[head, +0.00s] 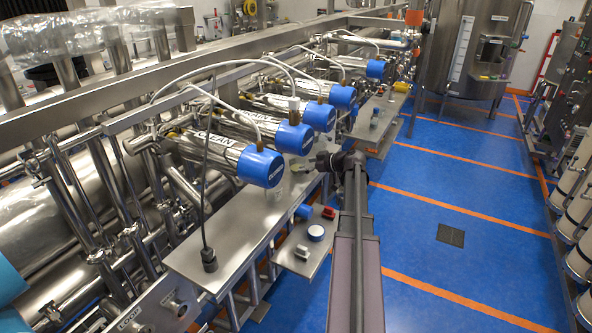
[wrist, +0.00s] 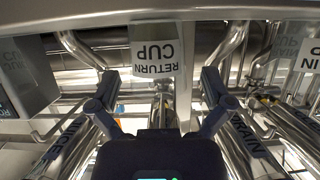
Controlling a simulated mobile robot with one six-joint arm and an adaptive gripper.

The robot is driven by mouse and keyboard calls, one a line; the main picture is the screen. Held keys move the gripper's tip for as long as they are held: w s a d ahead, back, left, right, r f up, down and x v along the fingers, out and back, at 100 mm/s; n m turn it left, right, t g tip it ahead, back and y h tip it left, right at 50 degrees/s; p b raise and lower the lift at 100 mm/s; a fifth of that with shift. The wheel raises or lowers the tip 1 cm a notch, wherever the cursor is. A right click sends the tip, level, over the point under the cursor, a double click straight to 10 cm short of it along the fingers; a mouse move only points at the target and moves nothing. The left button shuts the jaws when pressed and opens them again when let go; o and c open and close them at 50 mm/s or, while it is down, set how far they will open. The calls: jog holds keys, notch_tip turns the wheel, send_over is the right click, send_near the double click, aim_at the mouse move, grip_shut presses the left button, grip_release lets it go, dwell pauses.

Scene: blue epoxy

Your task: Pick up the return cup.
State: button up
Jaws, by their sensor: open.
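My gripper (wrist: 159,77) is open, with one finger to the left of the cup and one to the right. The fingers look apart from it, and nothing is between them that I can see touching. In the head view my gripper is at the far end of my arm, mostly hidden by it, and I cannot make out the cup there.
Steel pipes run behind the cup. In the head view, blue-capped valves (head: 260,167) and a steel shelf (head: 225,245) lie left of my arm. Blue floor (head: 440,205) is clear at right.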

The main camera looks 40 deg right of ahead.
aim_at(298, 167)
jog(key=shift+b+x, duration=0.65)
jog(key=shift+x, duration=1.25)
jog(key=shift+d+f, duration=0.15)
jog(key=c, duration=1)
